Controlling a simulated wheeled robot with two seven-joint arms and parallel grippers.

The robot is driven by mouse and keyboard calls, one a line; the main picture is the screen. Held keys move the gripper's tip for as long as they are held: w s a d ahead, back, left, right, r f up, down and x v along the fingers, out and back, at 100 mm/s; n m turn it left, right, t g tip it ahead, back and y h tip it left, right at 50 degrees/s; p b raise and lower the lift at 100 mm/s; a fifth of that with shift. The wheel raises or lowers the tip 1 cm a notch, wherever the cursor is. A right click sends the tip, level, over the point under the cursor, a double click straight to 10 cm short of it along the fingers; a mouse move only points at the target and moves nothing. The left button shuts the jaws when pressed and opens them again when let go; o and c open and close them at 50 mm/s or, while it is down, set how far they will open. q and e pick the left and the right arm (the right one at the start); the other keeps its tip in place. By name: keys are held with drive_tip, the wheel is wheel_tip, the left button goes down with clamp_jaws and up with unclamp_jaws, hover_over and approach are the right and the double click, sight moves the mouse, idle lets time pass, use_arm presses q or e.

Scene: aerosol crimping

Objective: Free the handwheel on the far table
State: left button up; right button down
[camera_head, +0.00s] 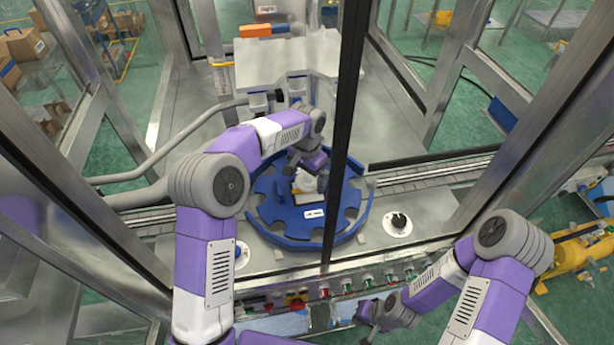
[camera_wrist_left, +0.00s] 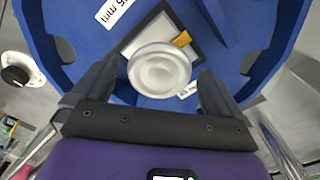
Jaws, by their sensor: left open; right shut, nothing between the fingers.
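A large blue notched wheel (camera_head: 283,222) lies flat on the far metal table inside the machine frame. A pale round knob-like piece (camera_wrist_left: 160,72) shows over its middle in the left wrist view; I cannot tell whether this or the blue wheel is the handwheel. My left gripper (camera_head: 311,166) is over the blue wheel, pointing down. In the left wrist view its open fingers (camera_wrist_left: 157,78) are on either side of the round piece, with gaps to it. My right gripper (camera_head: 368,316) is shut and empty, low in front of the machine's button panel.
A dark upright post (camera_head: 345,120) crosses in front of the blue wheel. A black knob (camera_head: 398,221) is on the table to its right. A white machine block (camera_head: 300,58) stands behind. An orange tab (camera_wrist_left: 182,39) and black square frame (camera_wrist_left: 140,40) are beside the round piece.

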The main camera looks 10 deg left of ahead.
use_arm(q)
drive_tip(key=shift+f, duration=0.1)
drive_tip(key=c, duration=1)
drive_tip(key=shift+n, duration=0.3)
drive_tip(key=n+p, duration=0.1)
drive_tip(key=n, duration=0.3)
drive_tip(key=shift+d, duration=0.1)
drive_tip(key=shift+d+n+p, duration=0.1)
drive_tip(key=shift+n+p, duration=0.4)
drive_tip(key=shift+n, duration=1.7)
drive_tip(key=shift+w, duration=0.1)
drive_tip(key=o, duration=1)
